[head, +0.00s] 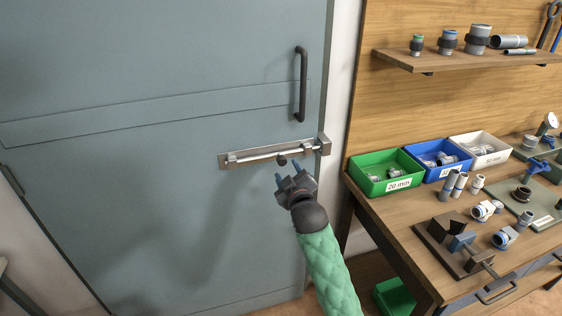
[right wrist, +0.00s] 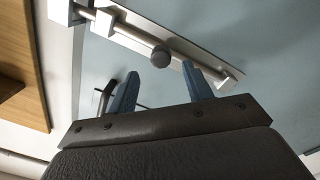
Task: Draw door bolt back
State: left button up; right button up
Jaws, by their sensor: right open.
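The door bolt (head: 265,155) is a metal rod on a plate, fixed across the blue-grey door (head: 150,200) near its right edge. Its right end reaches into the keeper (head: 323,145) at the frame side. A dark round knob (head: 282,161) sticks out from the rod; it also shows in the right wrist view (right wrist: 161,57). My right gripper (head: 288,175) is open and empty, just below the knob and apart from it. In the right wrist view its two blue fingers (right wrist: 160,85) point toward the bolt, with the knob between and beyond their tips. My left gripper is not in view.
A dark door handle (head: 300,85) stands above the bolt. A wooden workbench (head: 400,215) is at the right, with green (head: 385,170), blue (head: 440,160) and white (head: 482,148) bins, fittings and a vise. The door surface left of the bolt is clear.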

aim_at(282, 163)
jog(key=shift+w+a+f+n, duration=0.25)
jog(key=shift+w+n, duration=0.1)
jog(key=shift+n, duration=0.25)
jog(key=shift+r, duration=0.15)
jog(key=shift+w+r, duration=0.1)
jog(key=shift+w, duration=0.05)
jog(key=p+x, duration=0.2)
jog(key=x, duration=0.4)
jog(key=shift+w, duration=0.15)
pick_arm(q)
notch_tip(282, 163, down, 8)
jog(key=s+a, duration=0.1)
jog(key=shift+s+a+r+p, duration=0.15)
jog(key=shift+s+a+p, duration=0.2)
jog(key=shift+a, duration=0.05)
pick_arm(e)
jog(key=shift+w+a, duration=0.2)
jog(key=shift+w, duration=0.25)
